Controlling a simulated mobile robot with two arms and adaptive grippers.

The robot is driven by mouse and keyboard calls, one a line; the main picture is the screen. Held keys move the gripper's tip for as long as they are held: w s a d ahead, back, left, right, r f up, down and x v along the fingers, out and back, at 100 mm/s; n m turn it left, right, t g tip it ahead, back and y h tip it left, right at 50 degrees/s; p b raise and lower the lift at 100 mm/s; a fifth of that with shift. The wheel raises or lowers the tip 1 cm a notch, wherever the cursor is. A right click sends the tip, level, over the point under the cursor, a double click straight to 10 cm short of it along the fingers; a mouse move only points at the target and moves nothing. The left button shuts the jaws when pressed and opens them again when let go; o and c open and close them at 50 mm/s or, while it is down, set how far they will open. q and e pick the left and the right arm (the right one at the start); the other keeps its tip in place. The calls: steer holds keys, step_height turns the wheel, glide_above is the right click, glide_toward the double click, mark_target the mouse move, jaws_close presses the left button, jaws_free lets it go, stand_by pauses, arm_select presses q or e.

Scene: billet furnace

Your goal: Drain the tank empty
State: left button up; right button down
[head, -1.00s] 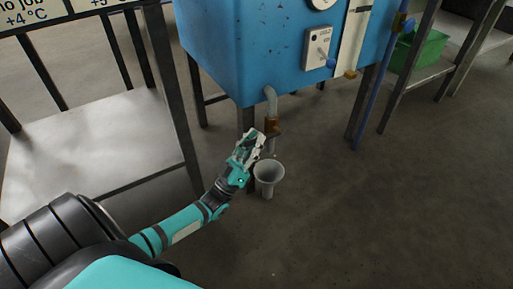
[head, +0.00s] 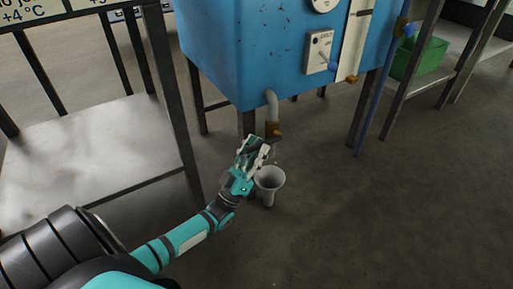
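The blue tank (head: 235,60) stands on dark legs at the upper middle of the head view. A grey drain pipe (head: 271,103) bends down from its underside to a brass-coloured valve (head: 274,130). A grey funnel-shaped drain (head: 269,180) stands on the floor below the valve. My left gripper (head: 258,150) is just left of and below the valve, above the funnel's left rim. Its fingers are small and overlap in this view, so I cannot tell whether they are apart or touch the valve. My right gripper is out of view.
A metal table (head: 90,150) with dark legs stands at the left. A control panel (head: 318,52) with a switch is on the tank's front. A green crate (head: 420,58) sits on a shelf at the upper right. The floor at the lower right is clear.

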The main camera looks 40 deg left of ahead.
arm_select(q)
steer(key=shift+a, duration=0.15)
steer(key=shift+s+f, duration=0.2)
steer(key=shift+f, duration=0.1)
steer(key=v, duration=1.1)
steer(key=shift+s, duration=0.2)
